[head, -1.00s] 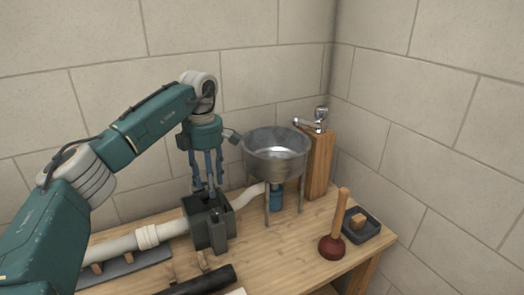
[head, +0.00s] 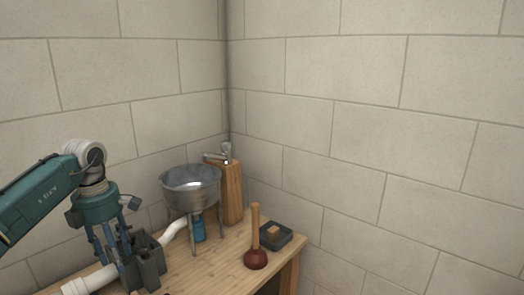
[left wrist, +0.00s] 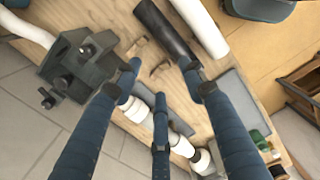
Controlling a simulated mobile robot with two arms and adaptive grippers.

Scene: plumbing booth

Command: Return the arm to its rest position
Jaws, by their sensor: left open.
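My left arm (head: 40,195) comes in from the left in the head view, its teal links bent down at a pale wrist joint. My left gripper (head: 125,270) points down beside the dark vise-like block (head: 150,265) on the bench; how far apart they are is hard to tell. In the left wrist view my left gripper (left wrist: 162,85) has its blue fingers spread, with nothing held between them. The dark block (left wrist: 75,60) lies to the left of the fingers there. My right gripper is not in view.
A metal basin (head: 190,190) on legs stands beside a wooden post (head: 230,190) with a tap. A plunger (head: 256,250) and a dark tray (head: 277,236) are at the bench's right. White pipe (head: 90,280) and a black cylinder (left wrist: 165,30) lie nearby. Walls close the corner behind.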

